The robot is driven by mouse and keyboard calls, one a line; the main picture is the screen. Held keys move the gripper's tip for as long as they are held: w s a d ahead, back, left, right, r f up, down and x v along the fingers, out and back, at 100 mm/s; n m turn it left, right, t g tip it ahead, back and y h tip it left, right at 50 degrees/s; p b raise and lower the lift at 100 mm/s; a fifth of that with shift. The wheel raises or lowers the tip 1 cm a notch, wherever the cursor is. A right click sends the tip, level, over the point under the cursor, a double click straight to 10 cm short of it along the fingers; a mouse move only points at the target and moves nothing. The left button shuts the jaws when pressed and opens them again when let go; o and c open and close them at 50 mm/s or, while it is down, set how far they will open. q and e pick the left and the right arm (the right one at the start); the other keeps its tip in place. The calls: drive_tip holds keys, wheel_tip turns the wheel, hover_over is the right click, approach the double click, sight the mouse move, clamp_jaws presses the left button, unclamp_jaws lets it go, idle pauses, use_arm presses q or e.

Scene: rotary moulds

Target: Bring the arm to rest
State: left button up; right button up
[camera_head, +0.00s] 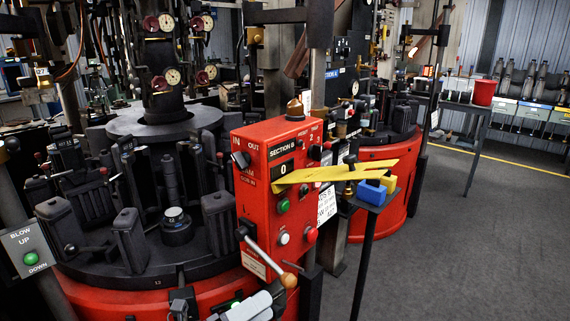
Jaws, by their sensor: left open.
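My left gripper (268,294) shows at the bottom edge, below the red control box (265,165) marked "SECTION B". Only its light grey and dark end part shows, and the rest is cut off by the frame. It is open, and I see nothing held in it. A lever (262,257) with a brown knob (289,280) slants down from the box front, close to the gripper. I cannot tell whether they touch. My right gripper is not in view.
A round machine with black moulds (130,240) on a red base fills the left. A yellow strip (335,175) crosses the box toward a small stand with blue and yellow blocks (372,190). A red bucket (484,92) stands on a table behind. The grey floor at right is clear.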

use_arm(q)
drive_tip(key=s+a+f+n+y, duration=0.7)
drive_tip(key=f+n, duration=0.3)
drive_tip(key=n, duration=0.5)
drive_tip(key=s+a+f+n+y, duration=0.8)
drive_tip(key=s+f+n, duration=0.2)
drive_tip(key=n, duration=0.6)
drive_tip(key=shift+a+f+n, duration=0.15)
drive_tip(key=shift+f+n, duration=0.15)
drive_tip(key=shift+f, duration=0.15)
